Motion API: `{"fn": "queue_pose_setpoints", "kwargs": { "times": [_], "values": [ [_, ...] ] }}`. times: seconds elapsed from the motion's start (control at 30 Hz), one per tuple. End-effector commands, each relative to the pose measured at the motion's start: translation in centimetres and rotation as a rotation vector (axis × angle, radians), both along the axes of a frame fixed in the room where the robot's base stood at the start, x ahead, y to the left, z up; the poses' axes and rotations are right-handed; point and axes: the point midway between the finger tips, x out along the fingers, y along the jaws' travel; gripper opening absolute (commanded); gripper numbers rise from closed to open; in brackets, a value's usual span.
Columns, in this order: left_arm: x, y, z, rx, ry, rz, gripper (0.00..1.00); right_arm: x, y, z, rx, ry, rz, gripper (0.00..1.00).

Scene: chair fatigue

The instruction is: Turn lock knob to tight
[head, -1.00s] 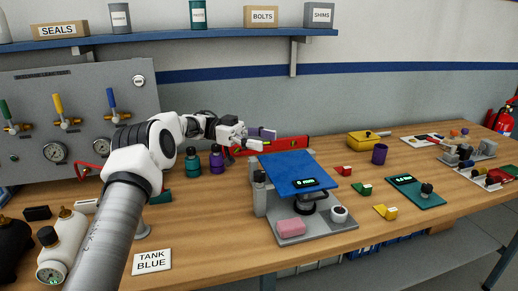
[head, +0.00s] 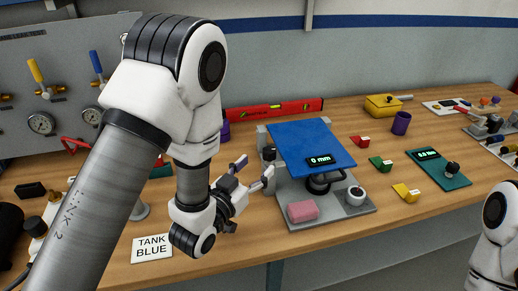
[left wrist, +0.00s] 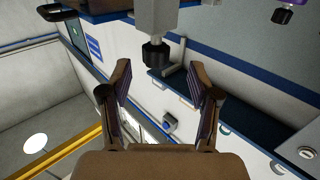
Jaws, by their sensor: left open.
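A test fixture with a tilted blue plate (head: 300,140) and a small "0 mm" display (head: 320,160) stands on a grey base (head: 345,210). A small black knob (head: 269,153) sits on a grey post at the fixture's left side. My left gripper (head: 255,169) is open and empty, just left of the fixture with its fingers toward that knob. In the left wrist view the black knob (left wrist: 156,57) hangs from a grey block, just beyond the gap between the open fingertips (left wrist: 160,82). They look apart from it. My right gripper is out of view.
A pink block (head: 302,211) and a white round dial (head: 355,196) sit on the base's front. Red, green and yellow (head: 405,193) wedges lie to the right. A red level (head: 270,109) lies behind.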

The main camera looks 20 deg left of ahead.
Motion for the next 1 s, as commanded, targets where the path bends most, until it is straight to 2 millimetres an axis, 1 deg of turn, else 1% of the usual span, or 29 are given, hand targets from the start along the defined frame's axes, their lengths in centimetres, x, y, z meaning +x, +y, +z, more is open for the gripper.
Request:
{"fn": "queue_pose_setpoints", "kwargs": {
  "times": [0.03,0.1,0.2,0.3,0.43,0.63,0.67,0.7,0.77,0.8,0.83,1.0],
  "values": [
    [0.8,-0.2,0.5,-0.001,-0.003,-0.002,0.62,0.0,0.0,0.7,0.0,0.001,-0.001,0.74],
    [2.2,-0.5,0.5,-0.003,-0.004,-0.003,0.62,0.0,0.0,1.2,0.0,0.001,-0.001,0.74],
    [4.1,-0.9,0.5,-0.004,-0.003,-0.003,0.62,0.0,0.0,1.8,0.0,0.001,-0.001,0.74],
    [5.7,-1.2,0.4,-0.006,-0.003,-0.002,0.62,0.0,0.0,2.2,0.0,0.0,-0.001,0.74],
    [6.7,-1.4,0.2,-0.006,-0.002,-0.002,0.62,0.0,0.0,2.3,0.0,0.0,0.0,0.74],
    [6.8,-1.4,0.1,-0.007,-0.002,-0.003,0.62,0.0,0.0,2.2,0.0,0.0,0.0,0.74],
    [6.8,-1.4,0.1,-0.007,-0.002,-0.003,0.55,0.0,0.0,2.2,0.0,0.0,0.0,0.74],
    [6.8,-1.4,0.1,-0.007,-0.002,-0.003,0.41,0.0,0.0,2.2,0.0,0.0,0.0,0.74],
    [6.8,-1.4,0.1,-0.007,-0.002,-0.003,0.19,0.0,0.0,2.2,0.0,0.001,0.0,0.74],
    [6.8,-1.4,0.1,-0.007,-0.002,-0.003,0.05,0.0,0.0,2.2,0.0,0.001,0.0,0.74],
    [6.8,-1.4,0.1,-0.007,-0.002,-0.003,0.01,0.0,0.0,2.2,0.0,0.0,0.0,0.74],
    [6.8,-1.4,0.1,-0.007,-0.002,-0.004,0.01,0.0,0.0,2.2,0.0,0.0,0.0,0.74]
  ]
}}
